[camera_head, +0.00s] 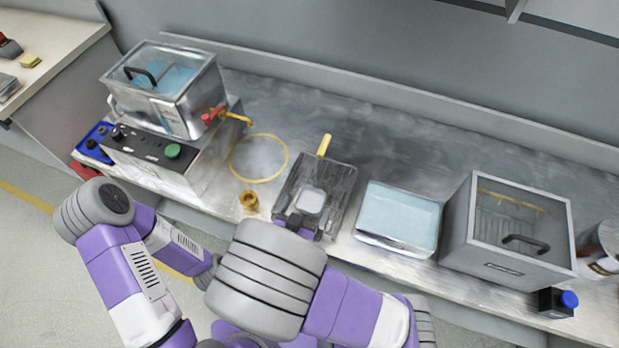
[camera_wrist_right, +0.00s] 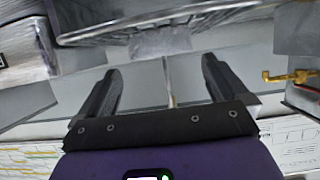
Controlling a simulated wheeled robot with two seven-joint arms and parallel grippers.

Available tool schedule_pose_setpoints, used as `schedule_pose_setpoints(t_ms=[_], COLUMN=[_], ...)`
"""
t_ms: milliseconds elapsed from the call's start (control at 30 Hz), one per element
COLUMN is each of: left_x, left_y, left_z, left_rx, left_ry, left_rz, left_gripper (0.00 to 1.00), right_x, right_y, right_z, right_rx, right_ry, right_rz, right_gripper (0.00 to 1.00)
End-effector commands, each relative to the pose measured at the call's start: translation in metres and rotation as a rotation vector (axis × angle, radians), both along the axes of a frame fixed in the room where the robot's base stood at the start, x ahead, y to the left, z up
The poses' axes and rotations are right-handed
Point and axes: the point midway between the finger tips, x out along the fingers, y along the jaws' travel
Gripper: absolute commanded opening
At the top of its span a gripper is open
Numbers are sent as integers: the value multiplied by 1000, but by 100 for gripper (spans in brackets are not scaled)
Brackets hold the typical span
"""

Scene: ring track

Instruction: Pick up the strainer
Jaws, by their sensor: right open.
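The strainer (camera_head: 340,180) looks like a dark, rectangular shallow basket on the grey counter, with a yellow handle (camera_head: 324,145) pointing to the back. A small pale square shows inside it. My right gripper (camera_head: 302,218) is at its near edge, partly hidden by my own wrist, and I cannot tell whether they touch. In the right wrist view, my right gripper (camera_wrist_right: 160,88) has its two dark fingers wide apart. A thin upright rod shows between them, and I cannot tell what it belongs to. My left arm shows at the left, but its gripper does not.
A lidded water bath (camera_head: 185,115) with a red tap (camera_head: 212,114) stands left. A yellow ring (camera_head: 258,158) and brass fitting (camera_head: 249,199) lie beside the strainer. A water-filled tray (camera_head: 398,215) and a grey lidded box (camera_head: 510,235) stand right. The counter behind is clear.

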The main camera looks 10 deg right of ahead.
Motion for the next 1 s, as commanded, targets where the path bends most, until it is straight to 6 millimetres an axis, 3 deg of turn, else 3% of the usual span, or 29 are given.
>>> schedule_pose_setpoints(t_ms=[433,767,1000], left_x=[0,0,0], left_y=[0,0,0], left_z=[-34,-36,-36], left_rx=[0,0,0], left_ry=[1,0,0], left_rz=[1,0,0], left_gripper=[43,43,43], right_x=[47,55,55], right_y=[-26,-30,-30], right_z=[-27,-27,-27], right_rx=[2,1,1], right_ry=[1,3,2], right_rz=[-4,1,1], right_gripper=[100,100,66])
